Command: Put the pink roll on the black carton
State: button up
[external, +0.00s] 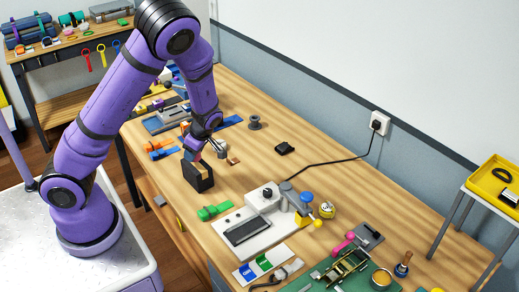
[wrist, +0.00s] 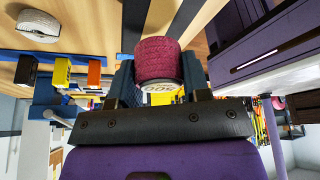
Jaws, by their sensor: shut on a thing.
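In the wrist view the pink roll (wrist: 157,60), a dark pink textured cylinder with a pale printed end, sits between the blue fingers of my gripper (wrist: 158,85), which is shut on it. In the external view my gripper (external: 193,155) points down over the worktable, at the black carton (external: 199,180). The carton is a dark box with a tan patch on top. The fingers are right above or at its top; I cannot tell whether the roll touches it. The roll is not clearly visible in the external view.
Blue and orange pieces (external: 160,150) lie left of the carton. A green tool (external: 213,211) and a white machine (external: 250,225) are in front. A grey spool (external: 254,122) and a small black block (external: 284,148) stand behind; the table's right-hand back is mostly clear.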

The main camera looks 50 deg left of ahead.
jog(key=shift+f, duration=1.05)
jog(key=shift+f, duration=0.1)
jog(key=o, duration=0.9)
